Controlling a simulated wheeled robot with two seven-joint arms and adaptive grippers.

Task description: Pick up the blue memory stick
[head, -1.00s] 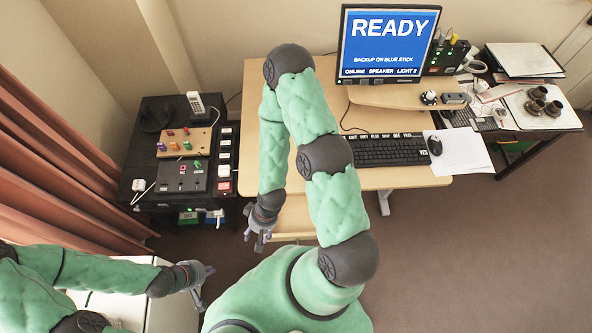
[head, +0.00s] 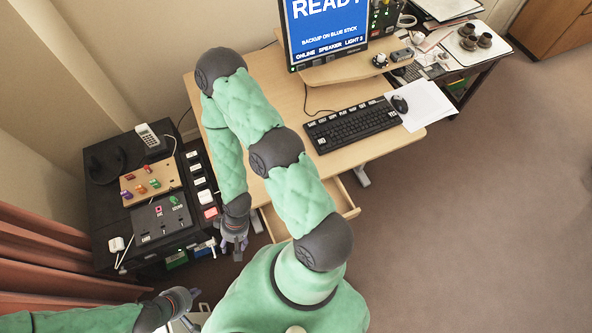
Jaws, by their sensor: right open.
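I cannot make out the blue memory stick for certain. Several small coloured sticks, among them orange, red and green ones, stand on a wooden board (head: 133,200) on the black cabinet (head: 98,240) at the left. The monitor (head: 330,22) reads "BACKUP ON BLUE STICK". My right gripper (head: 233,251) is open and empty, pointing down beside the cabinet's right front side, apart from the board. My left gripper (head: 194,308) is low in the picture, in front of the cabinet, with its fingers apart and nothing seen between them.
A grey switch panel (head: 150,224), a phone (head: 149,136) and a row of buttons (head: 203,181) share the cabinet top. The desk (head: 345,160) holds a keyboard (head: 352,124) and mouse (head: 400,104). A drawer (head: 346,200) stands out below the desk. The floor at right is clear.

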